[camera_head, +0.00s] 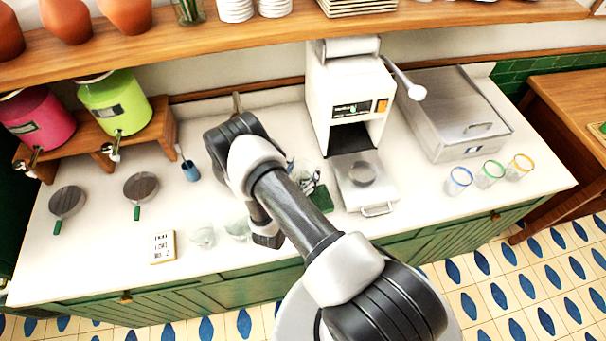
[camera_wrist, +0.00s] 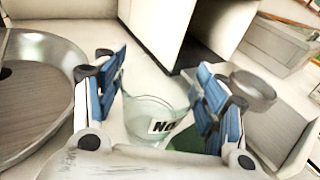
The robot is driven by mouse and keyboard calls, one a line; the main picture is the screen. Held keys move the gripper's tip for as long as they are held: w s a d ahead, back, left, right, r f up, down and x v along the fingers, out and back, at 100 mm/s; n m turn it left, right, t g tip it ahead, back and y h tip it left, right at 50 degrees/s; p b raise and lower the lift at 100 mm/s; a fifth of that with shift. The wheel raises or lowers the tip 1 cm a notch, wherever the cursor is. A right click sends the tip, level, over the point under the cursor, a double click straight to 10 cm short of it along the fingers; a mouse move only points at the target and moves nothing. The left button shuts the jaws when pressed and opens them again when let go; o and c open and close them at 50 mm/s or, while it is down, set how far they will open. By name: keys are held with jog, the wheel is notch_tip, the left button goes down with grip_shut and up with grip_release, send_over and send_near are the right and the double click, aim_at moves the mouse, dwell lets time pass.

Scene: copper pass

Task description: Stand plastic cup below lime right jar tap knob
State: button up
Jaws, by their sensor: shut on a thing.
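A clear plastic cup (camera_wrist: 140,108) stands between the blue-padded fingers of my gripper (camera_wrist: 163,78) in the wrist view. My gripper is shut on it. In the head view my gripper (camera_head: 308,182) is at the middle of the counter, left of the white machine, and my arm partly hides the cup. The lime jar (camera_head: 112,98) is the right one of two jars on a wooden stand at the left. Its tap knob (camera_head: 113,148) is at the jar's front, well left of my gripper. A dark round pan (camera_head: 141,186) lies in front of the stand.
A pink jar (camera_head: 38,118) stands left of the lime one. A blue cup (camera_head: 190,171), a small sign (camera_head: 163,247) and two clear cups (camera_head: 203,237) are on the counter (camera_head: 100,255). The white machine (camera_head: 345,85) and rimmed glasses (camera_head: 490,174) are to the right.

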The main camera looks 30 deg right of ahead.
jog(key=shift+r, duration=0.15)
notch_tip(320, 180, up, 20)
jog(key=p, duration=0.1)
jog(key=shift+f, duration=0.2)
